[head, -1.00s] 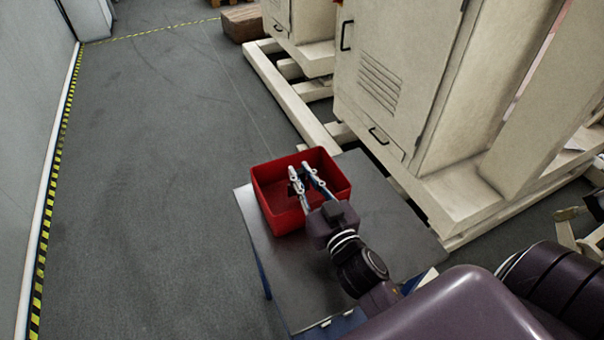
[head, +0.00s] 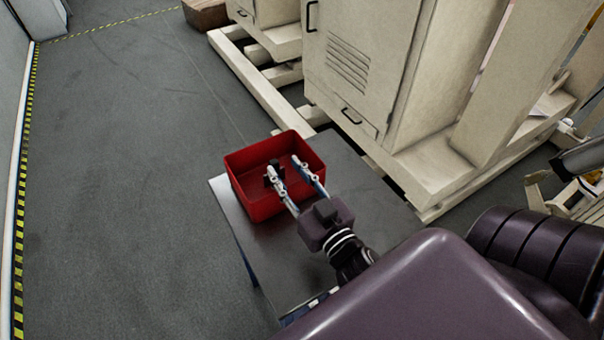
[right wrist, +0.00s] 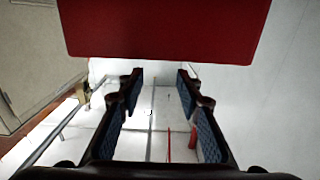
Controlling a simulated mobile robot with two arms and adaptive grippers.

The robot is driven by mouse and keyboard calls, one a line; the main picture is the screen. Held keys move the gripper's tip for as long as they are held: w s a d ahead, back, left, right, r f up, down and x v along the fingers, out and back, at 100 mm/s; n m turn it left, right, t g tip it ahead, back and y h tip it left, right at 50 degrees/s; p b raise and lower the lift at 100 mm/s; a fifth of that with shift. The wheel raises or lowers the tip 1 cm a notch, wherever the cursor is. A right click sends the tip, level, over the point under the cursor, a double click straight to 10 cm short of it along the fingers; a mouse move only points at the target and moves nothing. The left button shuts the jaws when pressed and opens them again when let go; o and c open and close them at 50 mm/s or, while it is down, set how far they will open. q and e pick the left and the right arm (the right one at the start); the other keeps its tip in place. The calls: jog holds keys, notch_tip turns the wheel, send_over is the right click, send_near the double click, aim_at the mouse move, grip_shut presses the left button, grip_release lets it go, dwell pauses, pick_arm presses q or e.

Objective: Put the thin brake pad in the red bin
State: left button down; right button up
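The red bin (head: 262,205) stands on a small metal table. My right gripper (head: 285,166) is over the bin, its two pale fingers spread apart. In the right wrist view the fingers (right wrist: 158,75) are also apart, with nothing held between them. The bin (right wrist: 165,28) fills the top of that view. A small dark object (head: 273,169) shows at the left finger's tip, against the bin's inside. It may be the thin brake pad, but it is too small to be sure, and I cannot tell whether it touches the bin's floor. My left gripper is not in view.
The metal table (head: 355,190) has bare top to the right of the bin. A beige cabinet (head: 350,75) on a raised frame stands behind it. Open grey floor (head: 120,200) lies to the left, with a yellow-black striped line along the wall.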

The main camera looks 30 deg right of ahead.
jog(key=s+b, duration=0.1)
jog(key=s, duration=0.5)
jog(key=shift+s+a, duration=0.15)
jog(key=shift+s, duration=0.05)
jog(key=shift+r, duration=0.1)
